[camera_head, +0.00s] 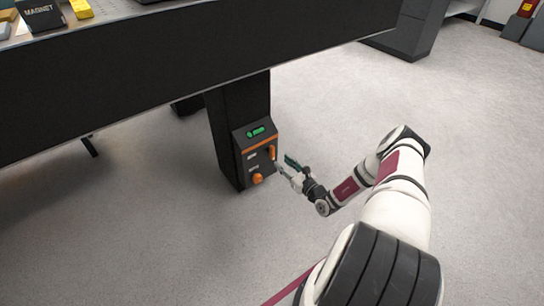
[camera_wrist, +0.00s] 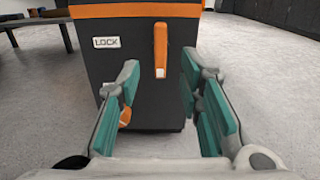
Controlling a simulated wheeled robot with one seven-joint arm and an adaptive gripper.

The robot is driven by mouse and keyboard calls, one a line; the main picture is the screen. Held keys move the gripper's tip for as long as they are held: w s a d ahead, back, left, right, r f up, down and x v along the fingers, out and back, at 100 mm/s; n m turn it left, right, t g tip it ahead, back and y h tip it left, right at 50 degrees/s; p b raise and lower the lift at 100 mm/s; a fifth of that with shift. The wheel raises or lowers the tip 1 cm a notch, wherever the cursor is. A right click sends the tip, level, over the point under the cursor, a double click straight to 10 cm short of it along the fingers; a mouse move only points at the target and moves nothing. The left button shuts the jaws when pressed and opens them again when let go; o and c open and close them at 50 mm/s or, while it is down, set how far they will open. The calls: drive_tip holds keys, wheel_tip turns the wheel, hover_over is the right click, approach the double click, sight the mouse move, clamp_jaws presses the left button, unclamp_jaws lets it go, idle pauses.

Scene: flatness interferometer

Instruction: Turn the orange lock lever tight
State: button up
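The orange lock lever (camera_wrist: 160,46) hangs upright on the front of a dark control box, to the right of a white LOCK label (camera_wrist: 106,42). In the head view the lever (camera_head: 272,152) shows small at the box's right side. My gripper (camera_wrist: 160,100) is open, its two teal-padded fingers spread apart. The lever appears between and beyond the fingers in the wrist view, with nothing held. In the head view my gripper (camera_head: 284,166) is just right of the box. Whether a finger touches the box cannot be told.
The control box (camera_head: 243,145) sits on a table leg under a large dark table (camera_head: 180,95). It carries a green level vial (camera_head: 259,132) on top and an orange knob (camera_head: 257,179) low on its front, partly hidden by the left finger in the wrist view. The floor around is clear.

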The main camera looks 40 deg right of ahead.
sight(274, 154)
drive_tip(key=w+b, duration=0.2)
drive_tip(key=w, duration=0.6)
drive_tip(key=shift+a+b, duration=0.1)
drive_tip(key=shift+b, duration=0.3)
clamp_jaws()
